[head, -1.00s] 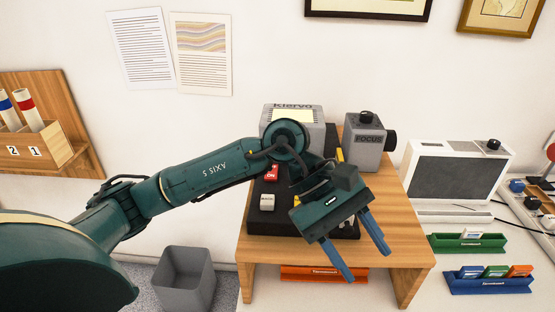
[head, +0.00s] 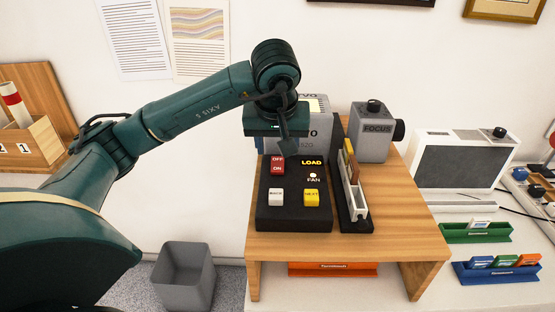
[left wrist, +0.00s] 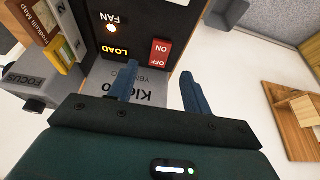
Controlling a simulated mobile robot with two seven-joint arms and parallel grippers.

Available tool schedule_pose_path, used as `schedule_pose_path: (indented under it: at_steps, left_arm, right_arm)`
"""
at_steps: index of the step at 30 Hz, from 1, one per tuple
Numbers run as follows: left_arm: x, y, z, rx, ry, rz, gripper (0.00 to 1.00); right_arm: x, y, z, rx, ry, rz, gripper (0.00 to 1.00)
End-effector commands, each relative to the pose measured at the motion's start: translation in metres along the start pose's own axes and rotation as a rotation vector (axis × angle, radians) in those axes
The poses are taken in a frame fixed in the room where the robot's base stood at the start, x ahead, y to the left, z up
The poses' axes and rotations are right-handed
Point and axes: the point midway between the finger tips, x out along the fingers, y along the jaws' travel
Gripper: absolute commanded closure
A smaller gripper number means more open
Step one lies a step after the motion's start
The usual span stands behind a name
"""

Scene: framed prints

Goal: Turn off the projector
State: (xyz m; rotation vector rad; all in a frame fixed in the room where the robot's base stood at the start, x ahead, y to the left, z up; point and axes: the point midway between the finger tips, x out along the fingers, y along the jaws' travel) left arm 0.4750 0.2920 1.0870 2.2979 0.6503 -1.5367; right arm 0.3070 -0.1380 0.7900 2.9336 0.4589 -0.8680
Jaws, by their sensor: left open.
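The projector is a grey body (head: 312,130) with a black control panel (head: 290,216) on a wooden stand. Its red OFF/ON rocker switch (head: 277,165) is at the panel's upper left; it also shows in the left wrist view (left wrist: 160,53). The LOAD label (head: 312,162) glows yellow and the FAN lamp (head: 313,175) is lit. My left gripper (left wrist: 159,70) is open and empty, fingers pointing toward the switch, which appears just beyond the gap between the tips. In the head view the gripper hides part of the projector body; contact with the switch is not visible. My right gripper is not in view.
A white button (head: 276,196) and a yellow NEXT button (head: 311,197) sit lower on the panel. A slide rack (head: 353,205) and a grey FOCUS unit (head: 372,143) stand to the right on the wooden stand (head: 400,240). A grey bin (head: 184,279) is on the floor.

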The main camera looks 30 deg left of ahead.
Motion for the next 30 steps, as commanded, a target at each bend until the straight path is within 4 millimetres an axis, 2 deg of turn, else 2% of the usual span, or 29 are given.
schedule_pose_path:
  at_steps: [3, 9, 14, 21, 30]
  left_arm:
    - [0.023, 0.000, 0.001, 0.000, -0.004, -0.002, 0.51]
    - [0.048, 0.000, 0.000, -0.001, -0.002, 0.000, 0.51]
    - [0.056, 0.000, 0.000, 0.000, 0.000, 0.001, 0.51]
    - [0.056, 0.000, 0.000, 0.000, 0.000, 0.002, 0.51]
    - [0.056, 0.001, 0.000, 0.000, 0.000, 0.002, 0.75]
  right_arm:
    - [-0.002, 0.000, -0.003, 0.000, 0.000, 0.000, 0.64]
    - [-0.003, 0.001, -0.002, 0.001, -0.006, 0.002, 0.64]
    - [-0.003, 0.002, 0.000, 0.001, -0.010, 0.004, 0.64]
    - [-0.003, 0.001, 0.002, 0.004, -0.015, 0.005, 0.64]
    - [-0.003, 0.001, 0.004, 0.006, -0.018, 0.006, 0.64]
